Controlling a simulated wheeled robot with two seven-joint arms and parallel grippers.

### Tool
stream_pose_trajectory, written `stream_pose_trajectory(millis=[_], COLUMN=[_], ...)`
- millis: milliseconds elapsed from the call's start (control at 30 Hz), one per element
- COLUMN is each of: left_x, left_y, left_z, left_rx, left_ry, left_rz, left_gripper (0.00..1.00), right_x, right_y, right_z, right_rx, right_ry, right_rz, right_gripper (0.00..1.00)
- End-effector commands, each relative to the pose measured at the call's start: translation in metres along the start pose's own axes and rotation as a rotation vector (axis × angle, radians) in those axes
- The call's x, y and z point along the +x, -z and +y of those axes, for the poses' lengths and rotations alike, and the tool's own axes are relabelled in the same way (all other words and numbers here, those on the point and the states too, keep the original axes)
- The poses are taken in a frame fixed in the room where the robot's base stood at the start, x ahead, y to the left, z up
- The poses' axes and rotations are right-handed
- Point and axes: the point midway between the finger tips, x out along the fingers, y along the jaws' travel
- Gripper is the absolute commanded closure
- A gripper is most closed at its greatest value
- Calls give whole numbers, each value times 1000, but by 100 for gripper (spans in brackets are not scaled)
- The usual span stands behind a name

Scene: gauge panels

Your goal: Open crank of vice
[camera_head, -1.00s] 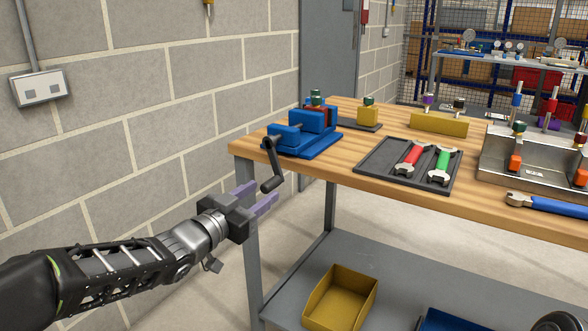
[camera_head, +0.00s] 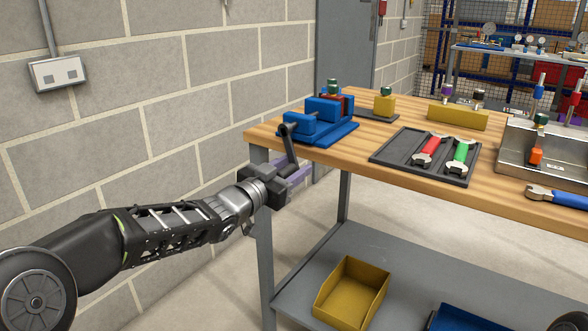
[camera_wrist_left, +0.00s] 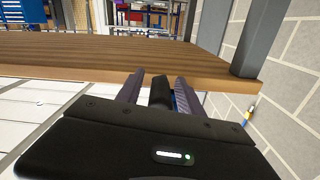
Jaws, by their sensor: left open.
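The blue vice (camera_head: 318,122) stands at the near left corner of the wooden workbench. Its dark crank (camera_head: 289,142) hangs down in front of the bench edge, and its lower handle is hidden by my left gripper. My left gripper (camera_head: 300,178) is open at the crank's lower end, with purple fingers. In the left wrist view the black crank handle (camera_wrist_left: 160,92) lies between the two open fingers, below the bench edge. I cannot tell whether the fingers touch it. My right gripper is not in view.
The workbench (camera_head: 375,168) also carries a dark tray (camera_head: 388,150) with a red and a green wrench, a yellow block and a metal fixture (camera_head: 510,150). A lower shelf (camera_head: 300,290) holds a yellow bin (camera_head: 350,292). A block wall (camera_head: 180,90) stands on the left.

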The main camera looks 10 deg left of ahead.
Motion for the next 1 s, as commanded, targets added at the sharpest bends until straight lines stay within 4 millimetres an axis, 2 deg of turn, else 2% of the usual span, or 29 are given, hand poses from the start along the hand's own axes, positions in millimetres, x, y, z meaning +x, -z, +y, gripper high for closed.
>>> stream_pose_trajectory(millis=[100,367,900,1000], left_x=[7,7,7,7], left_y=[0,0,0,0], left_z=[0,0,1,2], left_rx=[0,-1,0,0], left_ry=[0,1,-2,-3], left_rz=[0,0,1,1], left_gripper=[56,57,100,100], right_x=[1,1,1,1], right_y=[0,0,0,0], right_z=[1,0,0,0], right_rx=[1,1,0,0], right_ry=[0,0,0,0], right_rz=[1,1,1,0], right_gripper=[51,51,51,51])
